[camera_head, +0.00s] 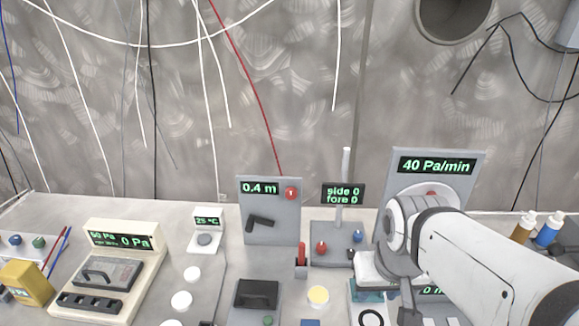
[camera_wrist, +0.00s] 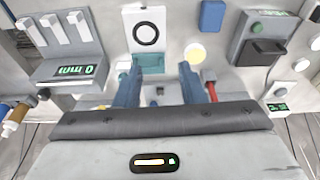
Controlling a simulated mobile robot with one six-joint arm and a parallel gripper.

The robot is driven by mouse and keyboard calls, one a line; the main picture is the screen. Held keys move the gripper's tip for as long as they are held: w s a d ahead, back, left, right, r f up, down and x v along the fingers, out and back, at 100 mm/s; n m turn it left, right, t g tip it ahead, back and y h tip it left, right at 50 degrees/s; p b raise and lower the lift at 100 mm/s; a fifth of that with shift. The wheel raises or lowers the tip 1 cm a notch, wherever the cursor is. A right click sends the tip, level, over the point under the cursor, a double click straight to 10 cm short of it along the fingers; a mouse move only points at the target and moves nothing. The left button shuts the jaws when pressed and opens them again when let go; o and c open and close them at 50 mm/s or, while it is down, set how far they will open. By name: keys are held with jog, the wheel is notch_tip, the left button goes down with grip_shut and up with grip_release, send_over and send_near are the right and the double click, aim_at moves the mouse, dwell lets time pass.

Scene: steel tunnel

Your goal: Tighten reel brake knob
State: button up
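A grey upright panel (camera_head: 262,228) reading "0.4 m" stands at the back middle in the head view. It carries a small red knob (camera_head: 291,193) at its upper right and a black crank-like handle (camera_head: 260,222) below. No label says which part is the reel brake knob. My gripper (camera_head: 373,272) is right of this panel and in front of it, over the bench, partly hidden by my arm. In the wrist view my gripper (camera_wrist: 160,72) has its two blue-grey fingers apart with nothing held. A teal block (camera_wrist: 148,64) lies beyond the fingertips.
A red lever (camera_head: 301,254) stands left of my gripper. Behind it is a grey box (camera_head: 335,257) with red and blue knobs and a "side 0 fore 0" display (camera_head: 343,194). A "40 Pa/min" panel (camera_head: 437,164) is partly behind my arm. Cables hang along the wall.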

jog(key=shift+o, duration=0.4)
jog(key=shift+d, duration=0.1)
jog(key=shift+o, duration=0.7)
jog(key=shift+w, duration=0.15)
jog(key=shift+o, duration=0.4)
jog(key=w+a+f+n+t+y+b, duration=0.2)
jog(key=w+a+n+t, duration=0.3)
jog(key=w+a+n, duration=0.4)
jog(key=shift+w+f+n, duration=0.25)
jog(key=shift+w+n, duration=0.05)
jog(key=shift+w, duration=0.95)
jog(key=n+t+h+b, duration=0.35)
jog(key=n+t, duration=0.65)
jog(key=n, duration=0.4)
send_near(291, 196)
jog(key=w, duration=0.1)
jog(key=shift+n+y, duration=0.25)
jog(key=shift+n, duration=0.05)
jog(key=shift+w+d+f+p, duration=0.15)
jog(key=shift+w+p, duration=0.65)
jog(key=shift+w, duration=1.15)
jog(key=shift+w+d+r+p, duration=0.15)
jog(key=shift+w+p, duration=0.6)
jog(key=shift+w, duration=1.25)
jog(key=shift+f, duration=0.1)
jog(key=shift+c, duration=0.5)
